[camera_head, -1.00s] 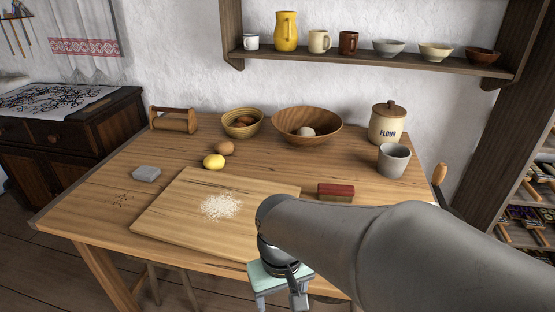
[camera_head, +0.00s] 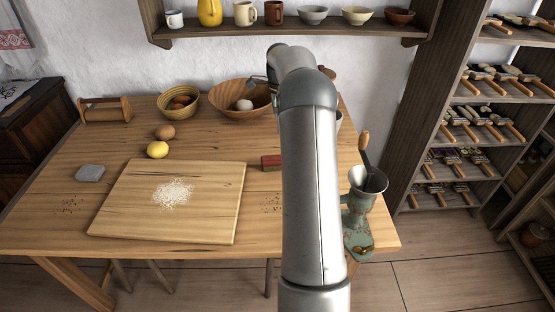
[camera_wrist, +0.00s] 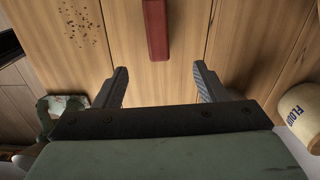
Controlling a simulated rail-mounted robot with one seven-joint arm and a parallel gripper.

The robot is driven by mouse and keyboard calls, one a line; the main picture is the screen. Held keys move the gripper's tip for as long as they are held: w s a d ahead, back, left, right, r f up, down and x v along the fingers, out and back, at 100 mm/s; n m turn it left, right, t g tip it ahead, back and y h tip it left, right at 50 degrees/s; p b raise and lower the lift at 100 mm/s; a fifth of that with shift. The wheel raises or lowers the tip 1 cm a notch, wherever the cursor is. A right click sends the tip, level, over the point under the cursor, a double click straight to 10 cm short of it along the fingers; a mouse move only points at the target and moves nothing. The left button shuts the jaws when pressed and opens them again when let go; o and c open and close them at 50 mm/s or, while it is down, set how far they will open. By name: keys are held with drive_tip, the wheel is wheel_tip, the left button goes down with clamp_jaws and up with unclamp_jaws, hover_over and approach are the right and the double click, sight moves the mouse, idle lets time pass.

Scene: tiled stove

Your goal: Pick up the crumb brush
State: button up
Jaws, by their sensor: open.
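The crumb brush, a small block with a red top, lies on the table right of the cutting board (camera_head: 225,215). In the head view its left end (camera_head: 270,161) shows; my arm hides the rest. In the wrist view the brush (camera_wrist: 157,30) lies lengthwise at the top, centred ahead of my gripper (camera_wrist: 160,70). My gripper is open, with its two fingers apart and bare wood between them. The brush is beyond the fingertips, not between them. In the head view my arm hides most of the gripper.
A flour jar (camera_wrist: 303,110) is at the wrist view's right. A green grinder (camera_head: 362,205) stands at the table's right edge. White flour (camera_head: 173,192) lies on the board.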

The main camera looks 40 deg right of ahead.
wheel_tip(320, 180, down, 11)
drive_tip(key=shift+a+f+p, duration=0.1)
drive_tip(key=shift+f+p, duration=0.1)
drive_tip(key=shift+p, duration=0.55)
drive_tip(key=shift+s+a+f+p, duration=0.15)
drive_tip(key=shift+f+p, duration=0.65)
drive_tip(key=shift+f, duration=1.9)
drive_tip(key=c, duration=1.1)
